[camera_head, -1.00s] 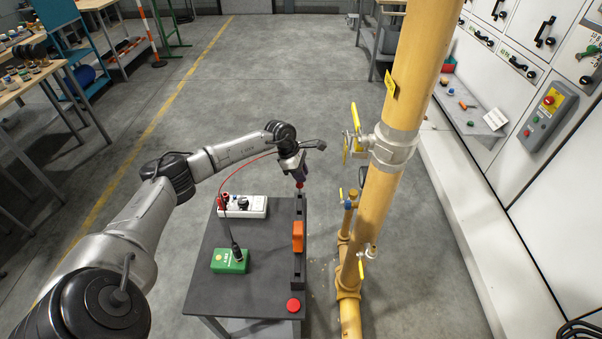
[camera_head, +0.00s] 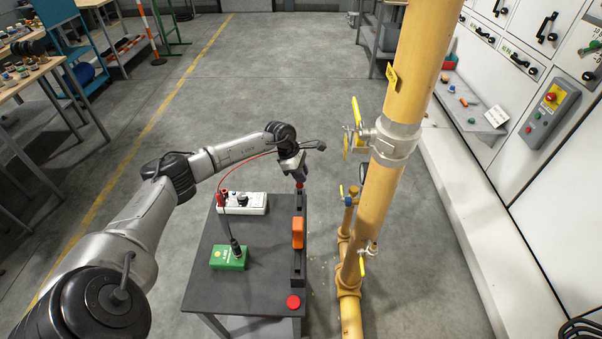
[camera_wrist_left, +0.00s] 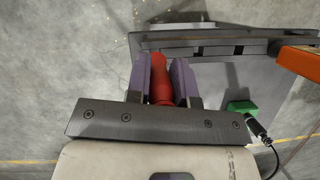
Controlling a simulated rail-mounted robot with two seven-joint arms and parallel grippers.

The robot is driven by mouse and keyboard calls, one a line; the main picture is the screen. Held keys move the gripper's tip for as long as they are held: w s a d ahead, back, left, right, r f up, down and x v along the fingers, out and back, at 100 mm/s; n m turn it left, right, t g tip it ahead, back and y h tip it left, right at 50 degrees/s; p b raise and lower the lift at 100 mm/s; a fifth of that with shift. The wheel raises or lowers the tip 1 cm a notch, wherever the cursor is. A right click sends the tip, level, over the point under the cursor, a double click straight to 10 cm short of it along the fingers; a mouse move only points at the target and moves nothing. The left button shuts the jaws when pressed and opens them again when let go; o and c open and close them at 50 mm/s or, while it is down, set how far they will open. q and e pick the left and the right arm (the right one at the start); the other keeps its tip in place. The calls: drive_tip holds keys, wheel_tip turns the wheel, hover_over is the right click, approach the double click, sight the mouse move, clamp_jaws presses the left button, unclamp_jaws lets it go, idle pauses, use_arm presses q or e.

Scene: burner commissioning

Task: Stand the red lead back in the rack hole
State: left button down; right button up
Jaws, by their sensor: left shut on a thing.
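My left gripper (camera_head: 299,178) is above the far end of the dark rack (camera_head: 299,265) on the right edge of the small table. In the left wrist view the purple fingers of the left gripper (camera_wrist_left: 168,80) are shut on the red lead (camera_wrist_left: 158,75). Its red tip (camera_head: 300,185) shows just below the fingers at the rack's far end. Whether the tip is in a hole or just above it I cannot tell. A thin red wire runs from the lead to the white box (camera_head: 252,204). My right gripper is not in view.
An orange device (camera_head: 298,233) stands in the rack, nearer than the lead. A green box (camera_head: 229,258) with a black lead and a red round button (camera_head: 293,302) are on the table (camera_head: 255,284). A yellow pipe (camera_head: 376,205) rises close to the right.

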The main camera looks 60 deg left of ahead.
sight(301, 185)
use_arm(q)
drive_tip(key=shift+f+b, duration=1.15)
drive_tip(key=shift+f, duration=0.6)
drive_tip(key=c, duration=0.9)
unclamp_jaws()
drive_tip(key=p+v, duration=0.3)
drive_tip(key=v, duration=1)
drive_tip(key=shift+s+a+r+p, duration=0.1)
drive_tip(key=shift+r+p, duration=0.25)
drive_tip(key=shift+r, duration=0.05)
